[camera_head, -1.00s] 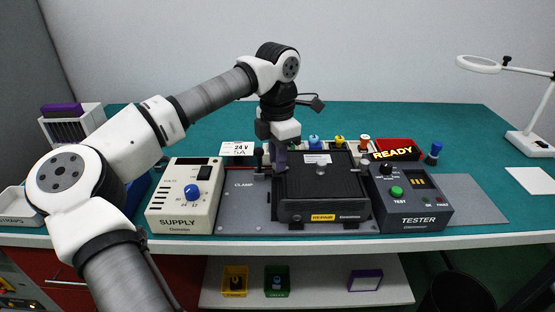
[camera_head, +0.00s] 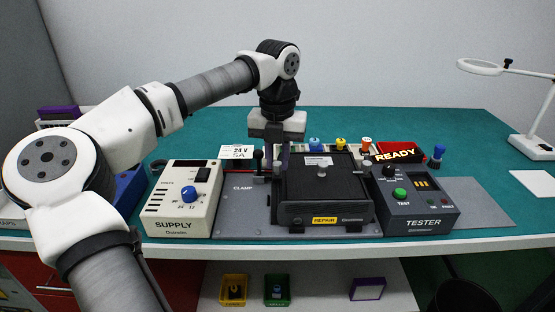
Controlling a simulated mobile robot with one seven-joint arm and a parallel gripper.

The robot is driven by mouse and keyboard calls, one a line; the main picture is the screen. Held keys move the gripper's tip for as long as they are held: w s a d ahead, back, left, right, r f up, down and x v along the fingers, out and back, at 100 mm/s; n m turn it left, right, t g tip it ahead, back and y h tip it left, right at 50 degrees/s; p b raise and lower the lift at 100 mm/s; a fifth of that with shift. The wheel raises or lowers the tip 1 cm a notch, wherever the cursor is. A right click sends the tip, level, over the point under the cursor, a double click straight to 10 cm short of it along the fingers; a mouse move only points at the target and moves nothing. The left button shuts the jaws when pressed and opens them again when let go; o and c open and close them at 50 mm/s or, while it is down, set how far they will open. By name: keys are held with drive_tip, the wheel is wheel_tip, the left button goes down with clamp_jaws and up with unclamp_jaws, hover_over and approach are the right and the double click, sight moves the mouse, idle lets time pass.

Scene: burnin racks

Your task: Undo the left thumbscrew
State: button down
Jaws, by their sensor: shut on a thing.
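A black unit (camera_head: 322,196) with a yellow label on its front sits on the grey clamp plate (camera_head: 240,215). A silver round knob (camera_head: 322,171) stands on the unit's top. My gripper (camera_head: 277,172) points straight down at the unit's left edge. It is shut on the left thumbscrew, which the fingers hide almost wholly. A black upright clamp handle (camera_head: 258,160) stands just left of the fingers.
The supply box (camera_head: 183,200) stands left of the plate and the tester (camera_head: 415,203) right of it.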

sight(278, 163)
drive_tip(key=shift+n, duration=1.1)
drive_tip(key=c, duration=1.3)
unclamp_jaws()
wheel_tip(278, 163, up, 14)
drive_tip(key=shift+f, duration=0.1)
